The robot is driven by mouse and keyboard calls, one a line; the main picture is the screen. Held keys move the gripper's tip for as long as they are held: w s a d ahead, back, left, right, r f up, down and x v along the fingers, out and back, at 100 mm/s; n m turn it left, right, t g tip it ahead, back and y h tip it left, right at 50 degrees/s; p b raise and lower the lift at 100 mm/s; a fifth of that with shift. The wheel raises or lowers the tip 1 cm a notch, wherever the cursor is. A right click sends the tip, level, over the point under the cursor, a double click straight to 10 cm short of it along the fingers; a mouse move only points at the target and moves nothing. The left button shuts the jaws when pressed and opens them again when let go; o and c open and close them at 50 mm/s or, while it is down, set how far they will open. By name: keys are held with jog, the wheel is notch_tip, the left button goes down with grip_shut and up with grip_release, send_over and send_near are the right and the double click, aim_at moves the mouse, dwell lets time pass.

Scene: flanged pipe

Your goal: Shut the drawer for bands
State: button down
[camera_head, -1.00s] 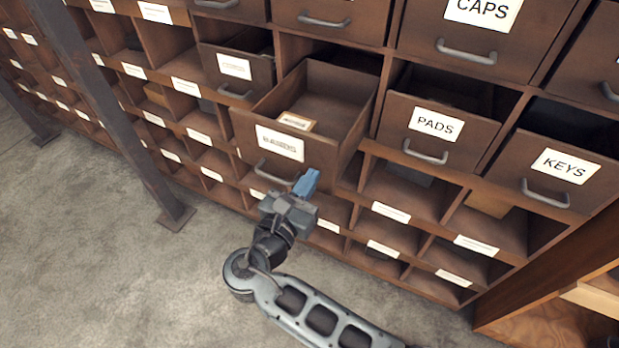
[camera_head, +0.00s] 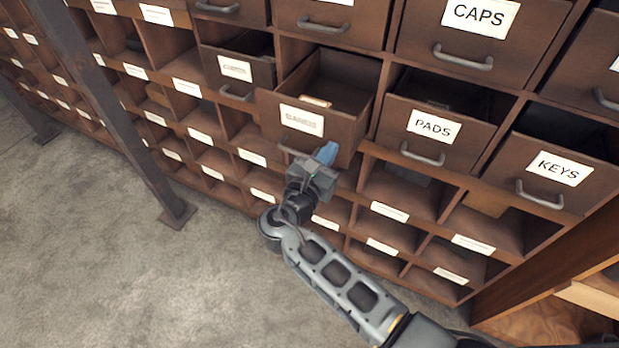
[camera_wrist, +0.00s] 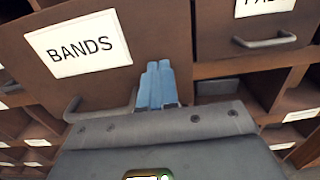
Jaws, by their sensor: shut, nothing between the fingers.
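The bands drawer (camera_head: 267,112) is a brown wooden drawer, still partly out of the cabinet, with its open top showing a pale item inside. Its white label reads BANDS in the wrist view (camera_wrist: 78,44). My gripper (camera_head: 327,152) is shut and empty, with its blue fingertips at the lower right of the drawer front, right of the handle. In the wrist view the closed blue fingers (camera_wrist: 156,84) point at the front's lower right part and seem to touch it; exact contact is hard to tell. The drawer handle (camera_wrist: 98,112) is partly hidden by my gripper.
The PADS drawer (camera_head: 432,126) and KEYS drawer (camera_head: 552,168) stand partly out to the right. Another partly open drawer (camera_head: 236,70) is to the left. Open cubbies lie below.

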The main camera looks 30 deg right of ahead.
jog(key=x, duration=1.1)
jog(key=shift+f+b, duration=0.1)
jog(key=shift+b, duration=0.3)
jog(key=shift+w+d+r, duration=0.2)
jog(key=shift+d, duration=0.2)
